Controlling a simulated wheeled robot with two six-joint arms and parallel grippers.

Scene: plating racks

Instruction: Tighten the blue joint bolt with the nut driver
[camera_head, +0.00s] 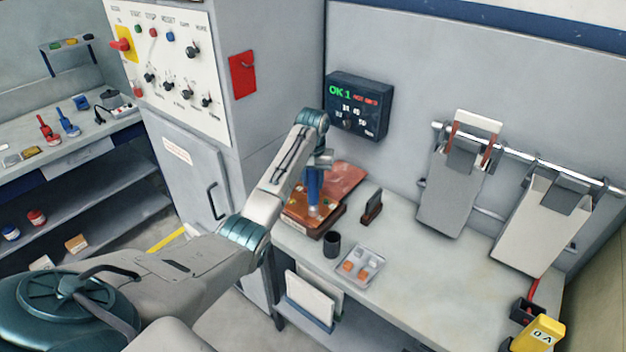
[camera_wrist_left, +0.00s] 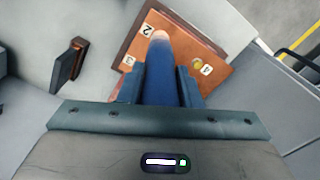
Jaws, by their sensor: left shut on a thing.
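My left gripper (camera_head: 318,162) is shut on the blue handle of the nut driver (camera_head: 314,187). In the left wrist view the gripper (camera_wrist_left: 158,84) has a finger on each side of the blue nut driver (camera_wrist_left: 162,72). The driver points down, with its pale tip over the copper-coloured plate (camera_head: 345,178). I cannot tell whether the tip touches a bolt. The wrist view shows numbered labels and a gold-coloured bolt (camera_wrist_left: 197,63) on the plate (camera_wrist_left: 205,45). I cannot make out the blue joint bolt; the driver may hide it. My right gripper is not in view.
A small dark holder (camera_head: 372,207), a black cup (camera_head: 332,245) and a parts tray (camera_head: 360,267) stand on the bench near the plate. A display box (camera_head: 357,105) reading "OK 1" hangs behind. The bench's right part is mostly clear.

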